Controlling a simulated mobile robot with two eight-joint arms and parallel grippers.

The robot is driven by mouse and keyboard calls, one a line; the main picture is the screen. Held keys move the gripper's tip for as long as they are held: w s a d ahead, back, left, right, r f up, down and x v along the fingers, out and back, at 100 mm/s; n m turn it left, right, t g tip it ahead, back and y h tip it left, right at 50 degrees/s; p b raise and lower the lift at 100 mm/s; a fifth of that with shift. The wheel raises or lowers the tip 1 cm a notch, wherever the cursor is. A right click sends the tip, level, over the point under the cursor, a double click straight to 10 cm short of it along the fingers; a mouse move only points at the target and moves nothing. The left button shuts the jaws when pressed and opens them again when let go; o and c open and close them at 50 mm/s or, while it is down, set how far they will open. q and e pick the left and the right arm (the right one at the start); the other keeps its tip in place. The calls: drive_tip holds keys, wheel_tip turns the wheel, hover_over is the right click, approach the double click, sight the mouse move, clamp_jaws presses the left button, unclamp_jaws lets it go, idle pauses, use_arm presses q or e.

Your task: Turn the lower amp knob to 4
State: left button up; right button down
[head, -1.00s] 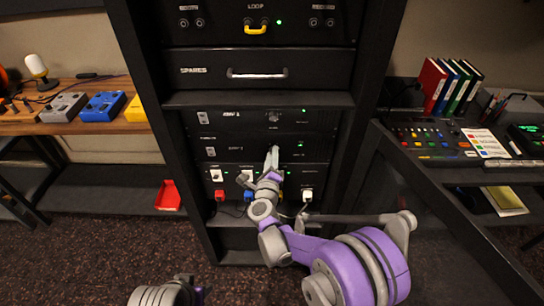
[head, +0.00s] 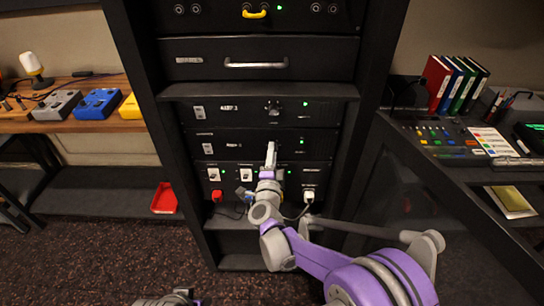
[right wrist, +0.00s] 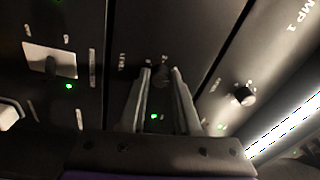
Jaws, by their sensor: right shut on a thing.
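The lower amp (head: 235,146) is a black rack panel with a white switch at left and a green light at right. Its knob hides behind my gripper in the head view. In the right wrist view the dark round knob (right wrist: 160,76) sits between the fingertips of my right gripper (right wrist: 161,85), which is shut on it. In the head view my right gripper (head: 271,152) reaches up to the lower amp's middle. Its pointer and the number it shows cannot be read.
The upper amp (head: 235,110) with its own knob (head: 273,107) is just above. Below are a panel with white switches (head: 245,174) and plugs, including a red plug (head: 217,195). A drawer (head: 215,61) is higher up. A mixing desk (head: 447,150) stands at right.

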drive_tip(key=shift+f+n+b, duration=0.1)
drive_tip(key=shift+n+b, duration=0.3)
drive_tip(key=shift+n, duration=0.9)
drive_tip(key=shift+n+y, duration=0.3)
drive_tip(key=shift+y, duration=0.1)
drive_tip(key=c, duration=0.6)
unclamp_jaws()
drive_tip(key=s, duration=1)
drive_tip(key=shift+s+a+f, duration=0.2)
drive_tip(key=shift+s+f, duration=0.15)
drive_tip(key=shift+s, duration=0.05)
